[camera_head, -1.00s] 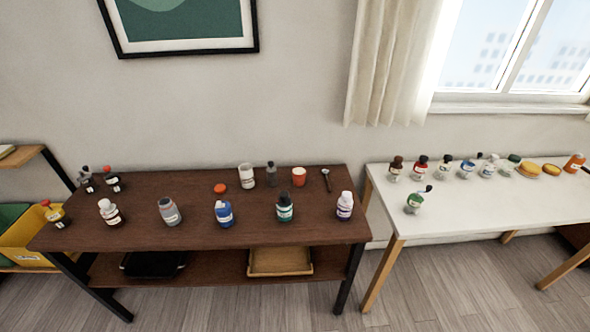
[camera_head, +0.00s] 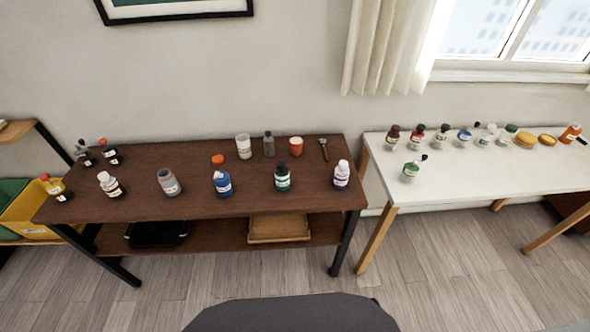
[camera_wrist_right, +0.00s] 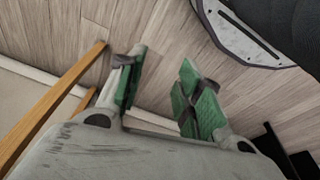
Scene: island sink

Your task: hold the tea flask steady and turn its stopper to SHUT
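Several small labelled bottles stand on the dark table, and I cannot tell which is the tea flask or read any SHUT mark. In its front row are a white-topped brown bottle (camera_head: 110,184), a grey bottle (camera_head: 169,182), a blue bottle (camera_head: 222,183), a dark green bottle (camera_head: 282,178) and a purple-labelled white bottle (camera_head: 341,175). A green bottle with a dark side lever (camera_head: 412,170) stands at the front of the white table. My right gripper (camera_wrist_right: 158,92) is open and empty above the floor, its green pads apart. My left gripper is not in view.
The dark table (camera_head: 250,203) has a lower shelf with a black tray (camera_head: 158,233) and a wooden tray (camera_head: 279,229). The white table (camera_head: 480,181) stands to its right, with several bottles along its back. A yellow bin (camera_head: 25,215) is at far left. The front floor is clear.

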